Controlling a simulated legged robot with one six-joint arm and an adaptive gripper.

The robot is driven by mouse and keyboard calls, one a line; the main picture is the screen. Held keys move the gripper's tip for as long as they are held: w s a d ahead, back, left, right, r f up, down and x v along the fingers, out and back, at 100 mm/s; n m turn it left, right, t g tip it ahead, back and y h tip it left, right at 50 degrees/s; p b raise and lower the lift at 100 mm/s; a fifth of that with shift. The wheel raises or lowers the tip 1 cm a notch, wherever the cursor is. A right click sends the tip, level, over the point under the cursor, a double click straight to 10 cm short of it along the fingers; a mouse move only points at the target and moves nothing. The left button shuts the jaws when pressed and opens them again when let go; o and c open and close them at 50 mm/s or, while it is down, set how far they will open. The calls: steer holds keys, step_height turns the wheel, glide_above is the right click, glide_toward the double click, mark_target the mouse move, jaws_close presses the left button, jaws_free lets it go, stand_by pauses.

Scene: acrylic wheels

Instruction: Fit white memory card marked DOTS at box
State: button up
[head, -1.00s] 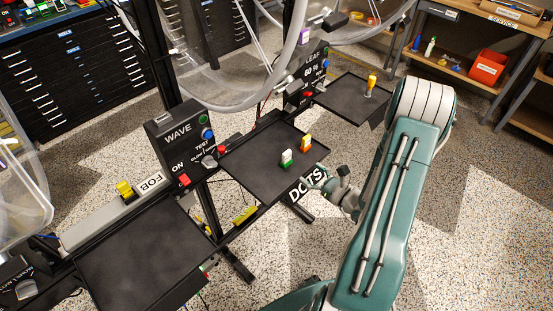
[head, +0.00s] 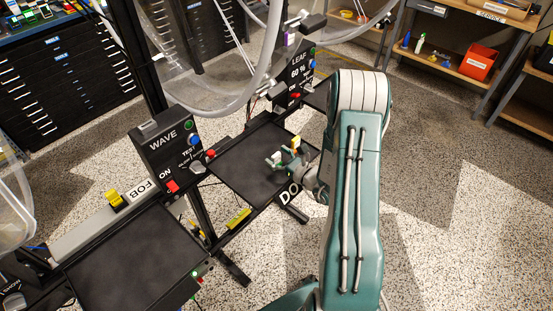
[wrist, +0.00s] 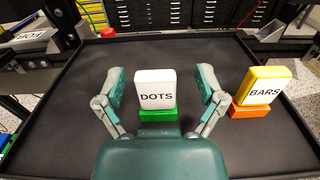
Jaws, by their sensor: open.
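The white memory card marked DOTS (wrist: 156,89) stands upright in a green base on a black tray (wrist: 200,55) in the wrist view. My gripper (wrist: 160,88) is open, with one finger on each side of the card and a visible gap at both sides. In the head view the white card (head: 274,158) shows small, beside my gripper (head: 290,165). A yellow card marked BARS (wrist: 264,88) stands in an orange base to the right of the DOTS card. I cannot tell which of the dark units is the box.
Another black tray (head: 130,262) lies front left. The tray's rim (wrist: 65,65) is raised.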

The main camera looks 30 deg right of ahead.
steer(key=shift+d, duration=0.1)
steer(key=c, duration=0.4)
steer(key=shift+a, duration=0.35)
steer(key=c, duration=0.5)
steer(key=shift+d, duration=0.1)
steer(key=shift+c, duration=0.2)
